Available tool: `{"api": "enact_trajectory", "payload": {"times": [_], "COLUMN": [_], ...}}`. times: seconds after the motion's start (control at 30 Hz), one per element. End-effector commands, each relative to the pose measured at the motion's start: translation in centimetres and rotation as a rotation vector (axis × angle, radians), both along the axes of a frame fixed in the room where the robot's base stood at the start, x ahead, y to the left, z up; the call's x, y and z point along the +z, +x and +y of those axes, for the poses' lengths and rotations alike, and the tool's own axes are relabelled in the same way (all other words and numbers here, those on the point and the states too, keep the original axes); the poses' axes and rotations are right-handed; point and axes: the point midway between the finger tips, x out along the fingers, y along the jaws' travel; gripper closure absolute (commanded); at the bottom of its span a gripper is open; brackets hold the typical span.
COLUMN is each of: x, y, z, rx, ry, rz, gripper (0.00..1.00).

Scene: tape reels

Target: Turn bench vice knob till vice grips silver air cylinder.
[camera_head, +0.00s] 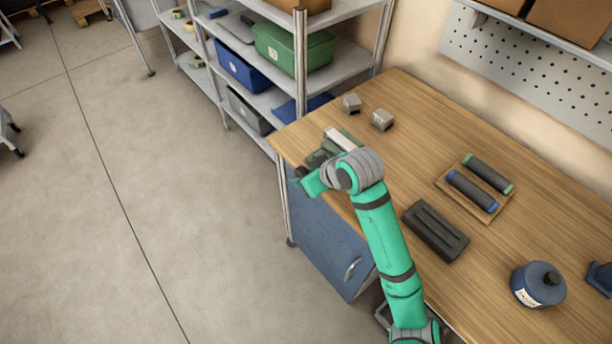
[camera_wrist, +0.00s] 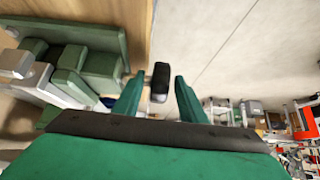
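The green bench vice (camera_head: 322,154) stands at the near left corner of the wooden bench, partly hidden by my arm. It also shows in the wrist view (camera_wrist: 92,38) at the left. A silver piece (camera_head: 343,139), likely the air cylinder, is at the vice; whether the jaws touch it I cannot tell. The dark vice knob (camera_wrist: 159,80) shows in the wrist view between the two green fingers of my gripper (camera_wrist: 158,92). The fingers stand apart with a gap visible on each side of the knob. In the head view my gripper (camera_head: 311,184) is at the bench edge.
Two small grey blocks (camera_head: 382,120) lie behind the vice. A wooden tray (camera_head: 456,199) holds two dark rolls with blue and green ends. A shelf with bins (camera_head: 292,48) stands beyond the bench.

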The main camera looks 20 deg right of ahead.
Motion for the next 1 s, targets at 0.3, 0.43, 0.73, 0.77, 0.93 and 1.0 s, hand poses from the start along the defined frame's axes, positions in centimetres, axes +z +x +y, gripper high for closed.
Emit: {"api": "enact_trajectory", "payload": {"times": [0.3,0.43,0.73,0.77,0.93,1.0], "x": [1.1,2.9,7.0,7.3,8.2,8.4], "y": [-0.8,-2.1,-5.3,-5.5,-6.3,-6.4], "z": [-0.3,-0.8,-1.9,-2.0,-2.3,-2.3], "rx": [-0.001,0.0,0.001,0.0,-0.001,0.0], "ry": [-0.001,-0.001,-0.002,-0.002,0.0,0.0], "rz": [0.001,-0.003,-0.001,-0.002,0.0,0.0], "gripper": [0.62,0.62,0.62,0.62,0.62,0.62]}}
